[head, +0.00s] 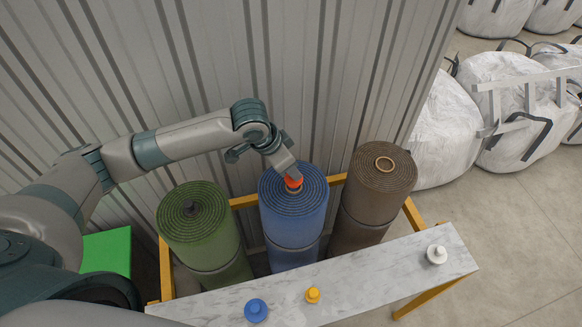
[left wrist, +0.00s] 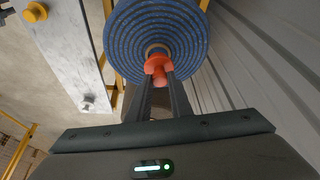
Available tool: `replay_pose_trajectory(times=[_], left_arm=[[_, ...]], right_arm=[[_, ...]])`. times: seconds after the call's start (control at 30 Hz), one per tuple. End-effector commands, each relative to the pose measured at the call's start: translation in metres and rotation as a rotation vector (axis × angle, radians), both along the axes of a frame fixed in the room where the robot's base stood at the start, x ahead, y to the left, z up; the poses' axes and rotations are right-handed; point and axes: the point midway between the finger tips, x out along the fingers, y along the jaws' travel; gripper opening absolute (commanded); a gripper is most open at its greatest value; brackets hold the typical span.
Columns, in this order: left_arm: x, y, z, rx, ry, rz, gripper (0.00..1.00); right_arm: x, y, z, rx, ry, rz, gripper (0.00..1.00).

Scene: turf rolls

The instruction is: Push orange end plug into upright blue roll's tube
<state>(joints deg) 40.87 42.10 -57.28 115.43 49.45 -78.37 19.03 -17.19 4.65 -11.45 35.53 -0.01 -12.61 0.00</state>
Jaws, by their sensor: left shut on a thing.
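The blue roll (head: 290,225) stands upright in the middle of three rolls. My left gripper (head: 291,177) comes down over its top from behind and is shut on the orange end plug (head: 293,183). In the left wrist view the orange plug (left wrist: 158,67) sits between the two fingers (left wrist: 161,88). It lies over the centre of the blue roll (left wrist: 125,38), where part of the brown tube rim (left wrist: 155,49) shows past it. The plug covers most of the tube's mouth, so I cannot tell how deep it sits. My right gripper is not in view.
A green roll (head: 205,235) stands left, a brown roll (head: 375,195) right with an open tube. A marble shelf (head: 370,275) in front carries a blue plug (head: 256,310), a yellow plug (head: 312,295) and a white plug (head: 436,254). A corrugated wall (head: 300,60) stands behind.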

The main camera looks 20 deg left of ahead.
Motion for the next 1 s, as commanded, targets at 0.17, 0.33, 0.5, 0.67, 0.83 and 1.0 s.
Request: replay_pose_trajectory(times=[0.17, 0.33, 0.5, 0.67, 0.83, 1.0], left_arm=[[0.0, 0.0, -0.001, 0.0, 0.0, 0.0, 0.0], [0.0, 0.0, -0.004, 0.0, 0.0, 0.0, 0.0], [0.0, 0.0, -0.007, 0.001, -0.001, 0.0, 0.0], [0.0, 0.0, -0.01, 0.0, 0.0, 0.0, 0.0], [0.0, 0.0, -0.014, 0.0, 0.0, 0.0, 0.0], [0.0, 0.0, -0.018, 0.0, 0.0, 0.0, 0.0]], right_arm=[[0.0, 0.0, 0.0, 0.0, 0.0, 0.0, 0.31], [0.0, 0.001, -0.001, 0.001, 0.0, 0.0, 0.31], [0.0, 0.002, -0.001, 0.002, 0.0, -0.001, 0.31], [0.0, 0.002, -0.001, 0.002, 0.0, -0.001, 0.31], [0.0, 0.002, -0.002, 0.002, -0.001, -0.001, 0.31], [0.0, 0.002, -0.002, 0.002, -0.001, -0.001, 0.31]])
